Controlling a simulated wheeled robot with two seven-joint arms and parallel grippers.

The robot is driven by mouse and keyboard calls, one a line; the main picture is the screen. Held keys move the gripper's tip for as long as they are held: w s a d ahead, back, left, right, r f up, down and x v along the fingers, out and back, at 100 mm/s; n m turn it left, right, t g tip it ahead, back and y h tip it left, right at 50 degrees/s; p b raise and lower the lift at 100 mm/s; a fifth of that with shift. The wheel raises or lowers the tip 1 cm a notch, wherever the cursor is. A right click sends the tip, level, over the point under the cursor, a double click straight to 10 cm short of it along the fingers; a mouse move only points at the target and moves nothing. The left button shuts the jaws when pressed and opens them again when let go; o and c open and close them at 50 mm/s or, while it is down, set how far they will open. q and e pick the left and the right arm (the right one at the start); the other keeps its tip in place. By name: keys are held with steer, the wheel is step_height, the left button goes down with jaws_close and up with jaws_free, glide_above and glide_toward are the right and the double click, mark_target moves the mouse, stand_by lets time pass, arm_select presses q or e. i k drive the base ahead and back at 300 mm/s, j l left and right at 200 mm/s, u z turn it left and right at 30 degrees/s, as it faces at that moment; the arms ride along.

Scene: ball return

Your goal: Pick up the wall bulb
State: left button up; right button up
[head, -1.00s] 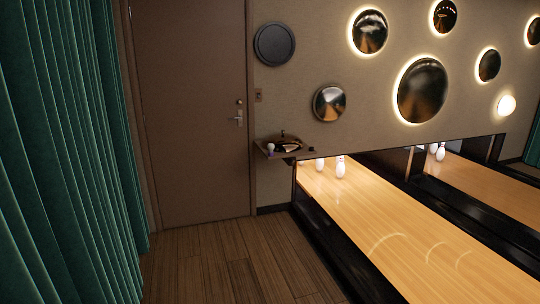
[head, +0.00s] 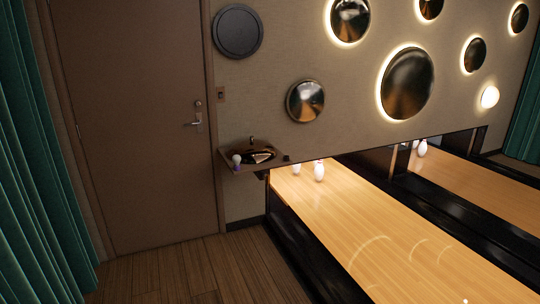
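A small shelf (head: 229,168) juts from the wall just right of the door. On its left end stands a small pale bulb-shaped thing (head: 237,159) with a purplish lower part. Beside it on the shelf lies a dark shiny dome-like piece (head: 258,157). A bare glowing white round light (head: 490,97) sits on the wall at the right, without a dark disc over it. I cannot tell for certain which of the two is the wall bulb. Neither of my grippers shows.
A closed brown door (head: 130,120) stands left of the shelf, with a green curtain (head: 35,190) at the left. Bowling lanes (head: 360,220) with white pins (head: 319,171) lie to the right. Wood floor (head: 180,270) before the door is clear. Several domed discs (head: 406,84) hang on the wall.

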mark_target(236, 159)
steer(key=i+u, duration=0.1)
steer(key=i, duration=0.5)
steer(key=i+l+u, duration=0.1)
steer(key=i, duration=0.5)
steer(key=i+l+u, duration=0.15)
steer(key=i, duration=0.45)
